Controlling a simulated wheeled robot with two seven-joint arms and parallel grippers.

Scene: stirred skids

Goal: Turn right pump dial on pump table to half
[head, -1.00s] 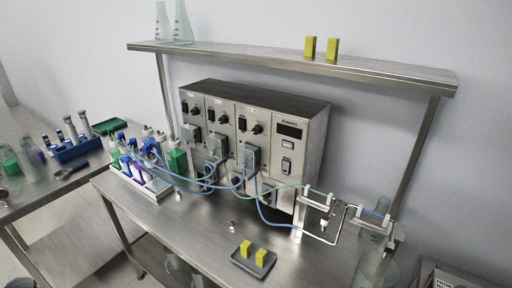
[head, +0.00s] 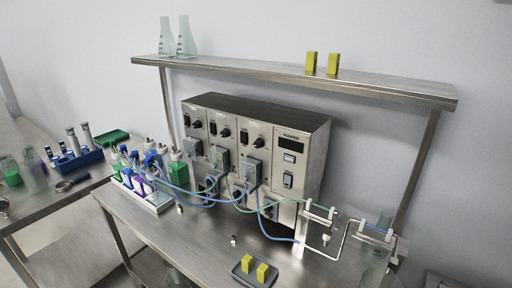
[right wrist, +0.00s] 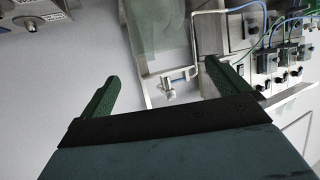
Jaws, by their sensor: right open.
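The pump unit (head: 292,190) is a steel box on the pump table (head: 205,232). Its right pump dial (head: 259,143) is a black knob above the right pump head (head: 251,172), beside a black switch. Its exact setting is too small to read. Two similar dials (head: 226,132) sit to its left. In the right wrist view the pump unit (right wrist: 252,60) appears upside down at the upper right, with small dark knobs. My right gripper (right wrist: 160,75) is open and empty there, apart from the pump unit. Neither gripper shows in the head view.
A tray (head: 241,266) with yellow blocks lies in front. A bottle rack (head: 140,192) stands left. A steel shelf (head: 290,76) overhangs the unit.

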